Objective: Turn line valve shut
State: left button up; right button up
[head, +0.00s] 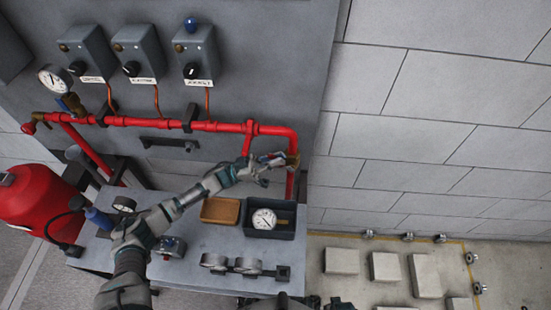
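A red pipe (160,123) runs across the grey panel and bends down at its right end. A brass-coloured valve (293,161) sits on the downward leg on the right. Another brass fitting (73,104) is at the pipe's left end, below a gauge. My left arm reaches up across the bench, and my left gripper (272,163) is at the right-hand valve, close against its left side. The fingers overlap the valve's handle area, so I cannot tell whether they touch or grip it. Dark parts of mine show at the bottom edge; the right gripper's fingers cannot be made out.
Three grey switch boxes (137,53) hang above the pipe. A red tank (38,205) stands at left. Pale blocks (386,266) lie on the floor at right.

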pick_arm(q)
jog(key=o, duration=0.4)
jog(key=shift+w+a, duration=0.15)
jog(key=shift+a, duration=0.1)
jog(key=shift+v, duration=4)
